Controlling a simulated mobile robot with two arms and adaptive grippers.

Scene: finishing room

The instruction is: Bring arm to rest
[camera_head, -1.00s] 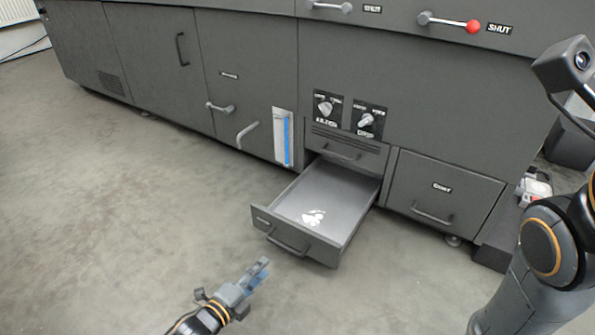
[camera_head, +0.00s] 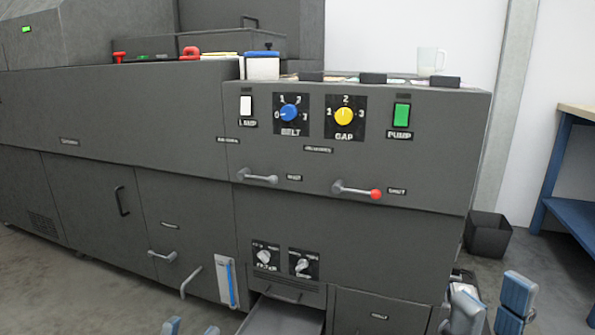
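My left gripper (camera_head: 190,328) shows only as two blue-grey fingertips at the bottom edge, left of the open drawer. The tips are apart with nothing seen between them; the rest of it is below the picture. My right gripper (camera_head: 491,303) is at the bottom right, in front of the machine's right end. Its blue-padded fingers stand apart and look empty. The drawer (camera_head: 285,318) at the foot of the grey machine is pulled open; its front part is cut off by the bottom edge.
The grey machine (camera_head: 130,110) fills the left and middle, with a lever with a red knob (camera_head: 375,194) on its front. A glass mug (camera_head: 431,61) stands on top. A dark bin (camera_head: 487,235) and a blue bench (camera_head: 572,195) are at the right.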

